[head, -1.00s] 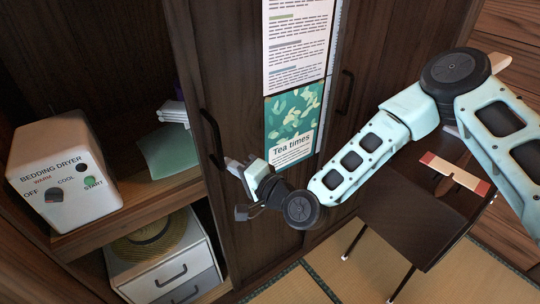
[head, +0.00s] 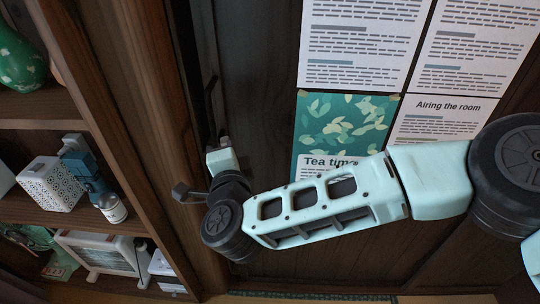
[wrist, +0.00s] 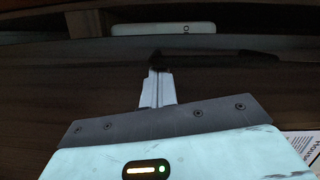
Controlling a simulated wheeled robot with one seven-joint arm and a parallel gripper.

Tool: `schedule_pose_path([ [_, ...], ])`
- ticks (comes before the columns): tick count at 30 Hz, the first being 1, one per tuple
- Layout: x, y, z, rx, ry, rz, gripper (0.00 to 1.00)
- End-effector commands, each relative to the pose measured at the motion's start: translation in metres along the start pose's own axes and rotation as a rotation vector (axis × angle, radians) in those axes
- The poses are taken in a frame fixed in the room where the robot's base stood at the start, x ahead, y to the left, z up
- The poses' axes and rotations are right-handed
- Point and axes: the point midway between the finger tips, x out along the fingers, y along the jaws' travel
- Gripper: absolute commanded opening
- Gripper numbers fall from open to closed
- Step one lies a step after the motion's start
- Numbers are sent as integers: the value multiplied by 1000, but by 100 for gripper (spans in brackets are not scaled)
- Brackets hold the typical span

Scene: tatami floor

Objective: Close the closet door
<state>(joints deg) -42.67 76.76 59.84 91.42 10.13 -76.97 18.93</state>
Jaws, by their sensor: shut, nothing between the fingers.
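The dark wooden closet door (head: 258,110) fills the middle of the head view, with printed sheets on or behind its right side. Its black bar handle (head: 210,98) is near the door's left edge, close to the wooden upright (head: 150,110). My gripper (head: 222,142) is shut and empty, with its tips at the lower end of the handle. In the wrist view my fingers (wrist: 158,72) are together beside the dark handle (wrist: 220,56); whether they touch it I cannot tell. A dark gap with a pale object (wrist: 163,28) shows beyond the door edge.
Left of the upright are open shelves (head: 60,126) with a green vase (head: 20,60), a patterned white box (head: 50,184), a small bottle (head: 112,208) and a white appliance (head: 100,252). My arm spans the door's lower right. A floor strip (head: 300,298) shows at the bottom.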

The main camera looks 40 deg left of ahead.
Motion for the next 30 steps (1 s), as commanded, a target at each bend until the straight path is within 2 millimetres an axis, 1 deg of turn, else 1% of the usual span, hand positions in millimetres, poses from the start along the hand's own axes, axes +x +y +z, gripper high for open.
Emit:
schedule_pose_path([
  [1, 2, 0, 14, 1, -4, -4, 0],
  [3, 6, -3, 27, 1, -2, -3, 0],
  [6, 10, -7, 41, 1, -2, -2, 0],
  [9, 13, -10, 50, 0, -1, -2, 0],
  [15, 15, -12, 58, 1, -1, -1, 0],
  [30, 14, -12, 60, 0, -10, -1, 0],
])
